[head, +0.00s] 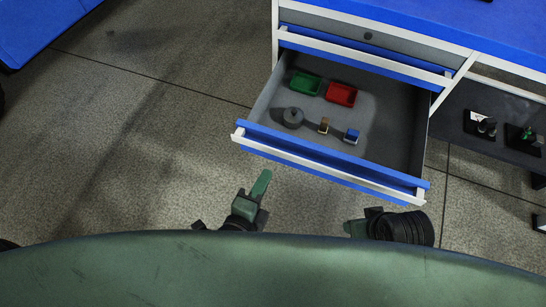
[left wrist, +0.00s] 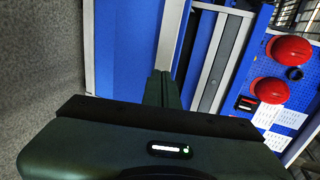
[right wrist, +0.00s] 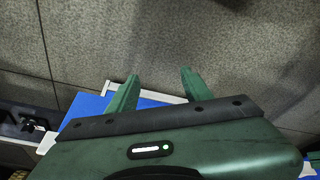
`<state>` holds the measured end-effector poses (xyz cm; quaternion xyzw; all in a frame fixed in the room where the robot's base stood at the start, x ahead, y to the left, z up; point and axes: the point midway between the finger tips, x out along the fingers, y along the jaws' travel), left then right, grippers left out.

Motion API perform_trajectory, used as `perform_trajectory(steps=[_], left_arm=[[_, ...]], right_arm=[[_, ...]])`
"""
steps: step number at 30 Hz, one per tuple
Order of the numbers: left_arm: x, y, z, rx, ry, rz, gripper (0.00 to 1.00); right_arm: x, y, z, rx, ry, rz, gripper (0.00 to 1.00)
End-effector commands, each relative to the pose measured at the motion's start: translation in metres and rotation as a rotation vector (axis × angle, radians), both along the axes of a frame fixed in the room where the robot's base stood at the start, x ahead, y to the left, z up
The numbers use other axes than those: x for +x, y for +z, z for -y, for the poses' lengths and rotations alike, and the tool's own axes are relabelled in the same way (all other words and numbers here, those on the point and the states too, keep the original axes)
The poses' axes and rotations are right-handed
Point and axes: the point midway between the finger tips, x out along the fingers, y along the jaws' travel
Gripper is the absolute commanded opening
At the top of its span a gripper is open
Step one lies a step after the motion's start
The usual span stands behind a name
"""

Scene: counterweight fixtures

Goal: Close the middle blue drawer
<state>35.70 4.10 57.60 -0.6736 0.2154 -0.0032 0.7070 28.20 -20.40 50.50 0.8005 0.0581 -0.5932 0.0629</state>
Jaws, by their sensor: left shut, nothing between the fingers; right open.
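The blue drawer (head: 330,163) with a pale front edge is pulled open from the workbench in the head view. Inside it lie a green bin (head: 305,82), a red bin (head: 341,94), a dark round weight (head: 292,117) and small brown and blue items. My left gripper (head: 262,182) is shut and empty, just in front of the drawer's left part and apart from it in the head view. It also shows in the left wrist view (left wrist: 162,90), pointing at blue panels. My right gripper (head: 352,228) is below the drawer's right front; the right wrist view shows its fingers apart (right wrist: 158,90).
The workbench has a blue top (head: 450,22) and another drawer front (head: 365,50) above the open one. A dark lower shelf (head: 480,150) holds small items at the right. Red helmets (left wrist: 290,50) hang on a blue pegboard. Floor left of the drawer is clear.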

Motion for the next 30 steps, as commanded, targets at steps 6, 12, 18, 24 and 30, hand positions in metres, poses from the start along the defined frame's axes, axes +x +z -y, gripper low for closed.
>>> perform_trajectory(steps=[6,12,18,24,30], left_arm=[[0.036,-0.004,0.012,0.0,-0.001,0.003,0.0],[0.052,-0.006,0.017,0.0,-0.001,0.001,0.0],[0.055,-0.006,0.018,0.0,-0.001,-0.001,0.0],[0.055,-0.006,0.018,0.0,-0.001,-0.001,0.0],[0.062,-0.004,0.02,0.0,0.0,0.002,0.0]], right_arm=[[0.002,-0.007,0.0,0.0,0.0,-0.004,0.5],[0.002,-0.012,0.0,-0.001,0.001,-0.007,0.5],[0.002,-0.012,0.0,0.0,0.001,-0.006,0.5],[0.002,-0.013,-0.001,0.0,0.001,-0.005,0.5],[0.004,-0.011,-0.001,0.001,0.001,0.002,0.5]])
